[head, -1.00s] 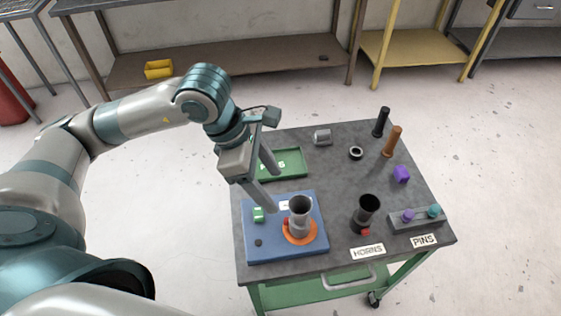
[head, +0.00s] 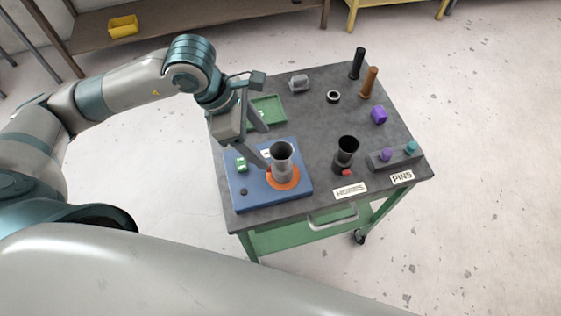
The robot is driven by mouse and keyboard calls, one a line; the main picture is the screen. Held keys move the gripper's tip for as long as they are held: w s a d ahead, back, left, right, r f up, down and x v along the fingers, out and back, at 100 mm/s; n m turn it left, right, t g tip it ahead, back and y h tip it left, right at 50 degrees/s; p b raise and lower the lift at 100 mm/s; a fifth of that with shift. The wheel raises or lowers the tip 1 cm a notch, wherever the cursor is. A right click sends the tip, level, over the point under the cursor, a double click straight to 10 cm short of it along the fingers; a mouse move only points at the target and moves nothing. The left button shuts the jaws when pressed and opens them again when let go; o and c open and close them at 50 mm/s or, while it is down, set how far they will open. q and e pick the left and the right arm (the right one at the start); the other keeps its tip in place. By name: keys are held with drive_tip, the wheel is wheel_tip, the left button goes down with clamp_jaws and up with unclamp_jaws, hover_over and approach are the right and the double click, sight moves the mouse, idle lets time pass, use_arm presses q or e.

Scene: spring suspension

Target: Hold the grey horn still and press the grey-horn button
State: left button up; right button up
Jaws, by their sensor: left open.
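The grey horn (head: 283,163) stands upright, open end up, on an orange ring (head: 287,185) on the blue board (head: 240,199). A small red button (head: 268,169) shows at its left side, partly hidden by a finger. My left gripper (head: 263,148) is open and empty, pointing down just left of and behind the horn. Its nearer fingertip appears very close to the horn and button; I cannot tell if it touches. My right gripper is out of view.
A black horn (head: 346,152) with a red button stands to the right, behind the HORNS label (head: 350,190). A green tray (head: 268,107) lies behind the board.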

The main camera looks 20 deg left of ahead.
sight(282, 167)
use_arm(q)
drive_tip(key=p+x, duration=0.3)
drive_tip(key=x, duration=1)
drive_tip(key=shift+s+a, duration=0.1)
drive_tip(key=shift+a, duration=0.05)
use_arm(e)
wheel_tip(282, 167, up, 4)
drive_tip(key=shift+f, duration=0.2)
use_arm(q)
drive_tip(key=c, duration=1.3)
drive_tip(key=shift+o, duration=1.1)
drive_tip(key=shift+c, duration=1)
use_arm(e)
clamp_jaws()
